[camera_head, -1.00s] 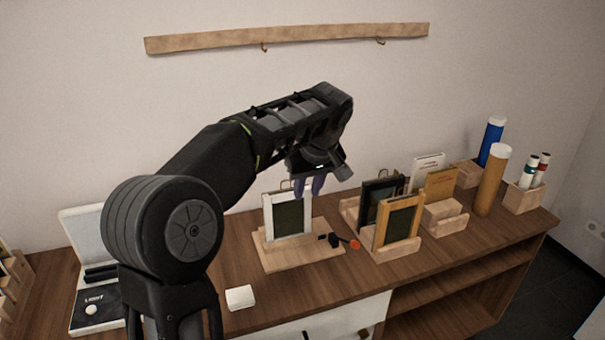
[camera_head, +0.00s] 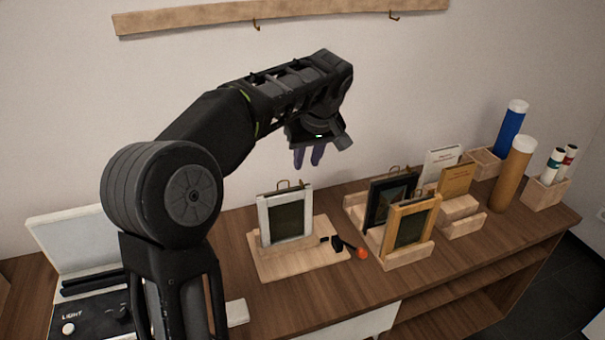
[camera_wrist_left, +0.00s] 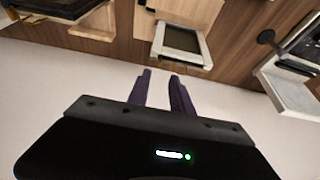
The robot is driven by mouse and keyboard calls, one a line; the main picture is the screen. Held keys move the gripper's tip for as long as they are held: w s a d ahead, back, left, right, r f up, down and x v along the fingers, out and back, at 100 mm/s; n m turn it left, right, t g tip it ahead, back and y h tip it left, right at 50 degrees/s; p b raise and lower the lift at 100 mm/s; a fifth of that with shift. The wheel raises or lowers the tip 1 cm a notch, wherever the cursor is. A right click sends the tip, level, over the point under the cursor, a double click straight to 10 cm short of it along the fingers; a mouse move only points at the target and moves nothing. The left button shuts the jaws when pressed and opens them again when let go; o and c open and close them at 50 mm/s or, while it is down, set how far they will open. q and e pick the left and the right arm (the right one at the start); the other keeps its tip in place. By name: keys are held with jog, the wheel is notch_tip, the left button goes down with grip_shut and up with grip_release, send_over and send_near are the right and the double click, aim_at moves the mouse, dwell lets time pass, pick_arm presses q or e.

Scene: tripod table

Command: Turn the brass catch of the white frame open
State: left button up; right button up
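The white frame (camera_head: 264,222) stands upright on a wooden stand (camera_head: 320,255) in the middle of the bench; it also shows upside down in the left wrist view (camera_wrist_left: 206,52). A thin brass-coloured loop (camera_head: 291,184) shows at its top edge; I cannot tell whether this is the catch or a hanger, or how it is turned. My left gripper (camera_head: 308,157) hangs above the frame, clear of it, purple fingers pointing down. In the left wrist view the fingers (camera_wrist_left: 161,88) are apart with nothing between them. My right gripper is not in view.
A black frame (camera_head: 377,205) and a wooden-edged frame (camera_head: 392,230) stand right of the white one. A dark tool with an orange end (camera_head: 362,253) lies beside the stand. A light box (camera_head: 75,245) is at left, tubes (camera_head: 510,165) at right. A wooden rail (camera_head: 270,12) is on the wall.

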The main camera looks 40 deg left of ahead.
aim_at(301, 181)
pick_arm(q)
jog(key=p+x, duration=0.1)
jog(key=x, duration=0.7)
grip_shut()
dwell(0.3)
dwell(0.3)
